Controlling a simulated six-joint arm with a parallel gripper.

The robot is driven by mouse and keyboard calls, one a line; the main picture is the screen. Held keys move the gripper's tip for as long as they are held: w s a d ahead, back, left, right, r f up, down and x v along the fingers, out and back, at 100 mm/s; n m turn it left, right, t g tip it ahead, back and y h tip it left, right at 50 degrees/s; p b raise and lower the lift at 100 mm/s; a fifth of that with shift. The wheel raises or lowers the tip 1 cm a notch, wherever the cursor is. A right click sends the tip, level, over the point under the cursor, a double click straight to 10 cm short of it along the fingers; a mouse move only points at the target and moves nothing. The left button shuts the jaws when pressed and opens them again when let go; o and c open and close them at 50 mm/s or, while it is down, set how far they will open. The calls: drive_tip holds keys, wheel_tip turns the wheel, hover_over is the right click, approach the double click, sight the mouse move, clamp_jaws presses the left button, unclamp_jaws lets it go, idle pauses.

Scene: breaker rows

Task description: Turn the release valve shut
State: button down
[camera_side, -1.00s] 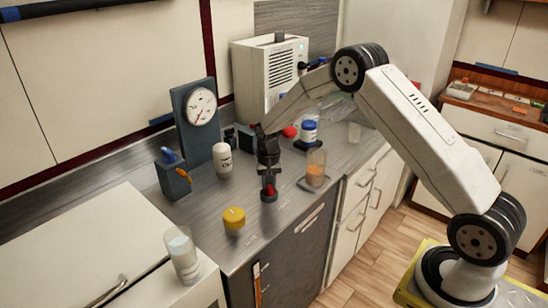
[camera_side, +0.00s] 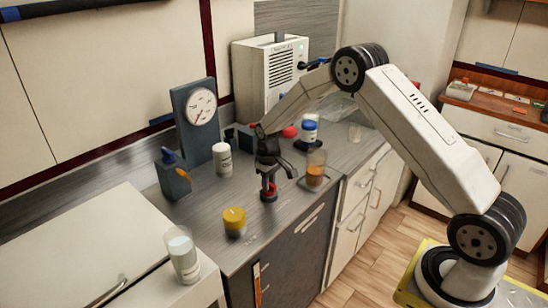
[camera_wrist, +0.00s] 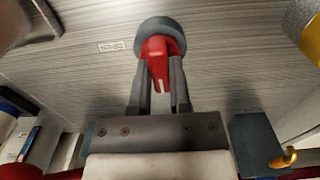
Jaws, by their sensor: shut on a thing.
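The release valve is a red handle on a round dark grey base on the counter. In the wrist view the red handle (camera_wrist: 155,62) sits between the two fingers of my gripper (camera_wrist: 160,95), with the grey base (camera_wrist: 160,30) just beyond. In the side view the valve (camera_side: 268,193) is below my gripper (camera_side: 268,178), which points straight down at it. My gripper is shut on the red handle. The fingers partly hide the handle's sides.
A yellow-lidded jar (camera_side: 235,222) stands in front left of the valve, and a glass of orange liquid (camera_side: 315,172) to the right. A white bottle (camera_side: 222,159), a gauge on a blue-grey panel (camera_side: 202,107) and a blue-grey box with an orange lever (camera_side: 174,182) stand behind left.

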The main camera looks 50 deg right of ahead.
idle(0.3)
drive_tip(key=c, duration=0.6)
unclamp_jaws()
drive_tip(key=shift+o, duration=0.2)
drive_tip(key=shift+r, duration=0.1)
drive_tip(key=shift+r, duration=3.85)
